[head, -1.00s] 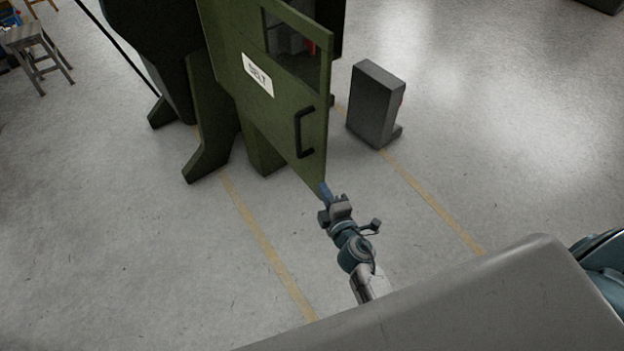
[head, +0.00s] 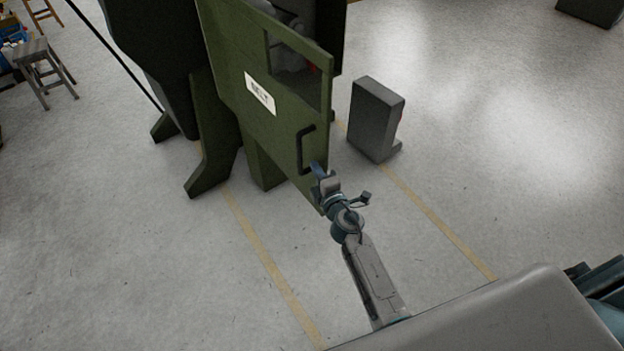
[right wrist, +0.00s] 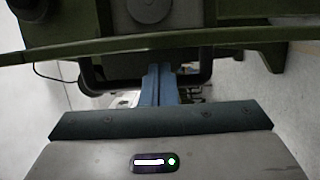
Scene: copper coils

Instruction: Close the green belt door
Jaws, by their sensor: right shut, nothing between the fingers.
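The green belt door (head: 285,125) stands open, swung out from the machine, with a white label reading BELT (head: 260,93). Its black handle (head: 302,150) is near the free right edge. My right gripper (head: 316,170) is shut and empty at the lower end of the handle. In the right wrist view its blue fingers (right wrist: 160,84) overlap the dark handle bar (right wrist: 205,75), and the door's top edge (right wrist: 110,46) runs across behind. I cannot tell whether the fingers touch the handle. My left gripper is not in view.
A dark grey box (head: 375,120) stands on the floor right of the door. The green machine's leg (head: 215,150) is left of the door. A wooden stool (head: 45,70) is at the far left.

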